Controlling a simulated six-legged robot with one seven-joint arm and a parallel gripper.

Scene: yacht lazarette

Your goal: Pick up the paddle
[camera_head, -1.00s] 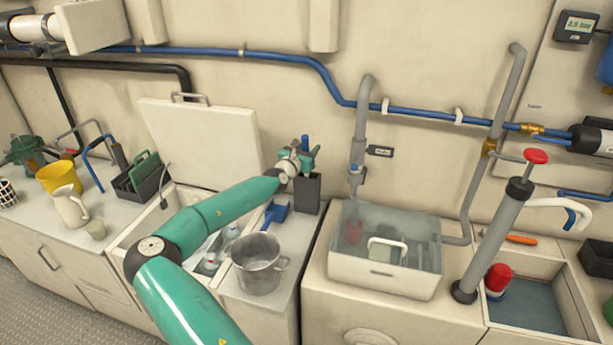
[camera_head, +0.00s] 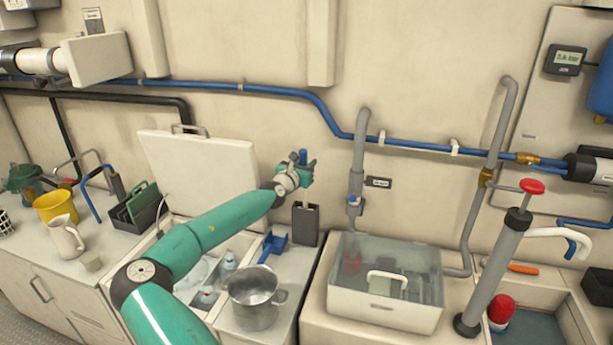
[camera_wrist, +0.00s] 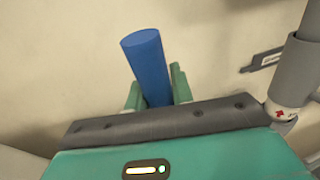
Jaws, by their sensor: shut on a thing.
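The paddle (camera_head: 303,157) has a blue cylindrical handle and a pale shaft. My gripper (camera_head: 306,174) is shut on the handle, whose blue top stands above the fingers. In the wrist view the blue handle of the paddle (camera_wrist: 148,62) stands between the two teal fingers of my gripper (camera_wrist: 158,88). Below the gripper the pale shaft runs down to a dark grey upright holder (camera_head: 305,226) on the counter. The paddle's lower end is hidden in the holder.
A metal pot (camera_head: 255,297) and a blue scoop (camera_head: 273,245) are near the holder. A clear-lidded box (camera_head: 386,311) and a grey vertical pipe (camera_head: 358,150) stand to its right. A blue hose (camera_head: 290,91) crosses the wall above. An open lid (camera_head: 198,168) leans behind my arm.

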